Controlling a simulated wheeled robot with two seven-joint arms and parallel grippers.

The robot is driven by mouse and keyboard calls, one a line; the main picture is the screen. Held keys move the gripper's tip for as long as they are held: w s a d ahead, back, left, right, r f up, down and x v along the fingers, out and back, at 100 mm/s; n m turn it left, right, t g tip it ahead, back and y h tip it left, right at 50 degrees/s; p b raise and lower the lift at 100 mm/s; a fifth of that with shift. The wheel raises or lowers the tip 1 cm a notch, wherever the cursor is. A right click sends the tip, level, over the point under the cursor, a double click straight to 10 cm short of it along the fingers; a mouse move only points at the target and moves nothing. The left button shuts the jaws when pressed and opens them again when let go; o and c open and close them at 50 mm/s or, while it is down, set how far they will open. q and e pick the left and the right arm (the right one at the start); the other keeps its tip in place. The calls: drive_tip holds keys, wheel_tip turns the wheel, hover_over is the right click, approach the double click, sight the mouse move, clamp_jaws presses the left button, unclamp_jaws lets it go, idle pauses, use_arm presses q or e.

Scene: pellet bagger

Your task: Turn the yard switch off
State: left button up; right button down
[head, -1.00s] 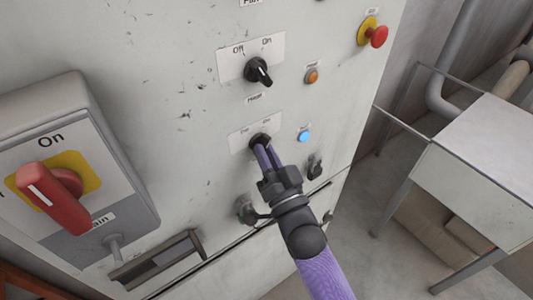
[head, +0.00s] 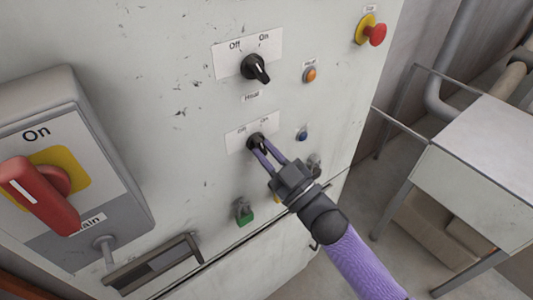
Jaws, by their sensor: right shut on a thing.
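The lower black rotary switch (head: 256,142) sits on a white Off/On plate (head: 240,139) on the grey cabinet front. No name label for it can be read; my gripper covers the area below it. My right gripper (head: 260,151) is shut on this switch's knob, its purple fingers on either side. The knob's exact pointing is hard to see between the fingers. The small blue lamp (head: 301,134) right of the switch is dark. My left gripper is not in view.
Another black rotary switch (head: 255,67) is above, with an orange lamp (head: 309,75) beside it. A red emergency button (head: 376,34) is at upper right. A big red main handle (head: 40,195) juts out at left. A metal table (head: 485,150) stands at right.

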drive_tip(key=shift+n+g+y, duration=0.4)
drive_tip(key=shift+n+g, duration=0.3)
drive_tip(key=shift+n, duration=1.2)
drive_tip(key=c, duration=0.6)
unclamp_jaws()
drive_tip(key=shift+d, duration=0.15)
drive_tip(key=b+v, duration=0.1)
drive_tip(key=v, duration=0.8)
drive_tip(key=shift+s+d+f, duration=0.1)
drive_tip(key=shift+s+d, duration=0.1)
drive_tip(key=shift+d, duration=0.1)
